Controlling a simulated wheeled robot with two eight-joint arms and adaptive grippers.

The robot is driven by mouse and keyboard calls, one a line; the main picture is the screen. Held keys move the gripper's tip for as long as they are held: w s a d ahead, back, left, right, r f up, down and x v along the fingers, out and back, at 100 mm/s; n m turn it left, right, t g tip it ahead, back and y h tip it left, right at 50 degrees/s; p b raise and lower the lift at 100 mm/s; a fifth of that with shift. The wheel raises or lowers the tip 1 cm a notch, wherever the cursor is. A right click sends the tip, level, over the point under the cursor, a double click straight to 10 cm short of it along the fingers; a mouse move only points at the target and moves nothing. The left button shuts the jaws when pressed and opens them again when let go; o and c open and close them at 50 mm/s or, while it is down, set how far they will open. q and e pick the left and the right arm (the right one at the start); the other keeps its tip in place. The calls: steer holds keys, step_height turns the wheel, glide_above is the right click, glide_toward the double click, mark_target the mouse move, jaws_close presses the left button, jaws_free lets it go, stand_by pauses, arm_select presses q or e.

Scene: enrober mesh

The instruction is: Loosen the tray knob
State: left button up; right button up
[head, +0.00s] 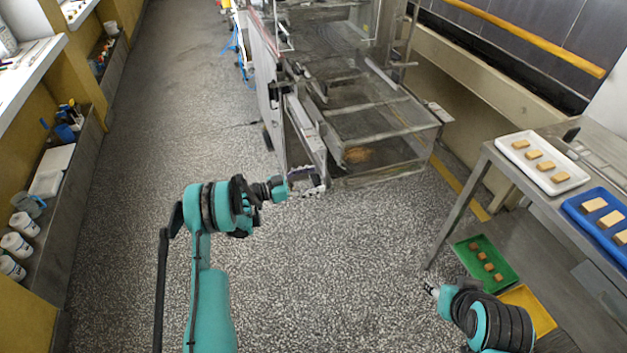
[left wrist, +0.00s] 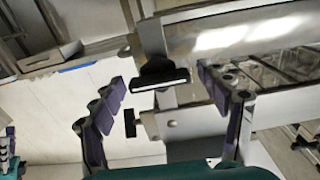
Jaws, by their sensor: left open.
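My left gripper (head: 306,183) is at the near lower corner of the metal machine (head: 385,125). In the left wrist view its two purple-padded fingers (left wrist: 161,78) are spread apart. Between them, farther off, is a black knob (left wrist: 160,76) with a pale stripe, in front of a metal bar. I cannot tell which one is the tray knob. Neither is visibly gripped. My right gripper (head: 431,289) hangs at the lower right, away from the machine; its jaws are too small to read.
A metal table (head: 470,205) on the right bears a white tray (head: 515,146) and a blue tray (head: 574,207) with biscuits. A green tray (head: 462,257) and a yellow tray (head: 540,315) are lower down. Shelves (head: 85,150) line the left. The speckled floor (head: 170,130) between is clear.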

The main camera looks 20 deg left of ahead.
arm_select(q)
steer(key=c, duration=1.2)
steer(key=shift+n, duration=0.4)
steer(key=shift+o, duration=0.2)
steer(key=n, duration=0.8)
steer(key=shift+w+a+n, duration=0.1)
steer(key=shift+w+n, duration=0.05)
steer(key=shift+n, duration=0.15)
steer(key=n, duration=0.4)
steer(key=shift+f, duration=0.1)
steer(key=n, duration=0.4)
steer(key=shift+f, duration=0.1)
steer(key=shift+n, duration=0.4)
